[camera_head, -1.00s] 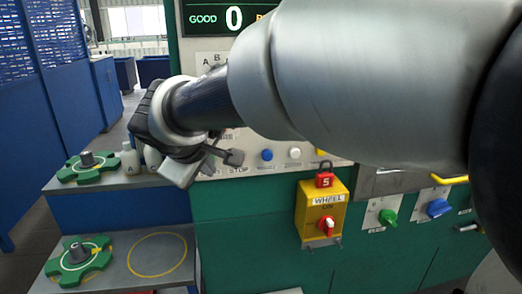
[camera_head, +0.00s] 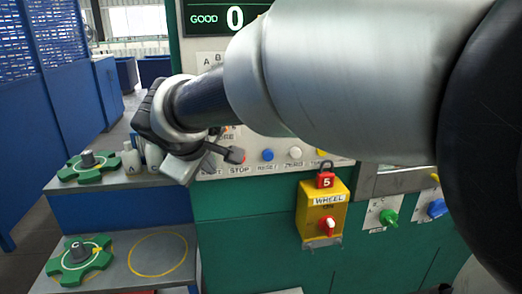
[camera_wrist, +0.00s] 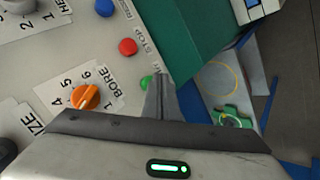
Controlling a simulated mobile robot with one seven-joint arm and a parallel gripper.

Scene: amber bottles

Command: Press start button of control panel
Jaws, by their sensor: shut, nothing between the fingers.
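The control panel (camera_head: 283,172) is a pale board on the green machine. Its green start button (camera_wrist: 146,82) shows in the wrist view, partly hidden by the fingers of my gripper (camera_wrist: 160,82). The fingers are shut with nothing between them and lie right beside the button in that picture; I cannot tell whether they touch it. In the head view my gripper (camera_head: 234,155) is in front of the panel's left end, near the STOP label, and the start button is hidden behind it.
The red stop button (camera_wrist: 128,47), blue reset button (camera_wrist: 104,8) and orange BORE knob (camera_wrist: 85,97) are close by. Green handwheel-like parts (camera_head: 90,166) and a small white bottle (camera_head: 131,159) stand on the left shelves.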

